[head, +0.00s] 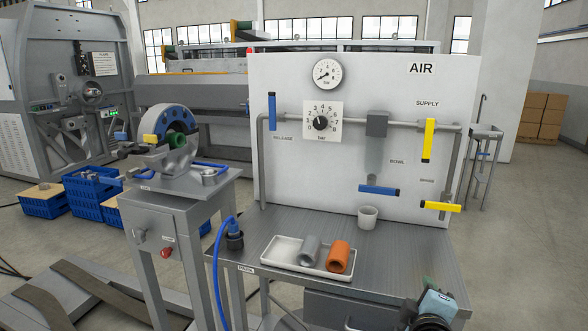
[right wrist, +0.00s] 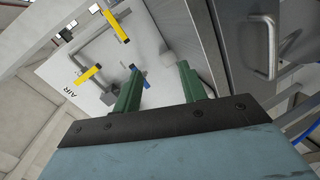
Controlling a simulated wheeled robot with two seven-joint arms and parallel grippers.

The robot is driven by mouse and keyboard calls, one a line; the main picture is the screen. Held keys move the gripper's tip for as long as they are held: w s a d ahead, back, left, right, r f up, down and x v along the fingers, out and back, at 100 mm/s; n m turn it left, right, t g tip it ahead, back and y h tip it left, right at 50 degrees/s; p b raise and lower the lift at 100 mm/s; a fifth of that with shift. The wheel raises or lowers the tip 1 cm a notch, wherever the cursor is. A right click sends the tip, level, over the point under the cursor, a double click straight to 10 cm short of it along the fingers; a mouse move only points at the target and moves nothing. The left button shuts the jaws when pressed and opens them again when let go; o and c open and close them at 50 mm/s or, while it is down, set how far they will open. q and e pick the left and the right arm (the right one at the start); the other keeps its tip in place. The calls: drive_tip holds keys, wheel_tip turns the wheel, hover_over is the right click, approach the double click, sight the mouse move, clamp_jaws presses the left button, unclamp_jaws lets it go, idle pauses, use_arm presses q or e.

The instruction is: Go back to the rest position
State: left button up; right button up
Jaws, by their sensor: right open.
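My right gripper (head: 418,300) is at the lower right of the head view, by the front right corner of the steel bench (head: 390,255). In the right wrist view its two green fingers (right wrist: 160,80) stand apart with nothing between them. The lower part of the gripper is cut off by the head view's edge. My left gripper does not show.
A white tray (head: 275,257) holds a grey tube (head: 310,250) and an orange tube (head: 339,257). A white cup (head: 367,217) stands behind it. The upright AIR panel (head: 290,85) backs the bench. A pedestal (head: 178,225) with a blue-ringed fixture stands left. Bench drawers (head: 350,310) are below.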

drive_tip(key=s+a+f+m+g+y, duration=0.1)
drive_tip(key=s+f+m+g+y, duration=0.25)
drive_tip(key=s, duration=0.65)
drive_tip(key=s+a+f+m+g, duration=0.1)
drive_tip(key=s+f+m+g, duration=0.4)
drive_tip(key=s, duration=0.6)
drive_tip(key=s+a+f+m+g+y, duration=0.1)
drive_tip(key=s+f+g+y, duration=0.15)
drive_tip(key=s+f, duration=0.55)
drive_tip(key=s+f+g, duration=0.1)
drive_tip(key=s+f, duration=0.1)
drive_tip(key=f, duration=1)
drive_tip(key=s+f, duration=0.2)
drive_tip(key=f, duration=1)
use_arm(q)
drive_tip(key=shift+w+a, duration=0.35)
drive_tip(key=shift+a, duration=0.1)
use_arm(e)
drive_tip(key=s+d+f+n+g+h, duration=0.1)
drive_tip(key=s+d+f, duration=0.2)
drive_tip(key=s+f, duration=1.1)
drive_tip(key=shift+s, duration=0.85)
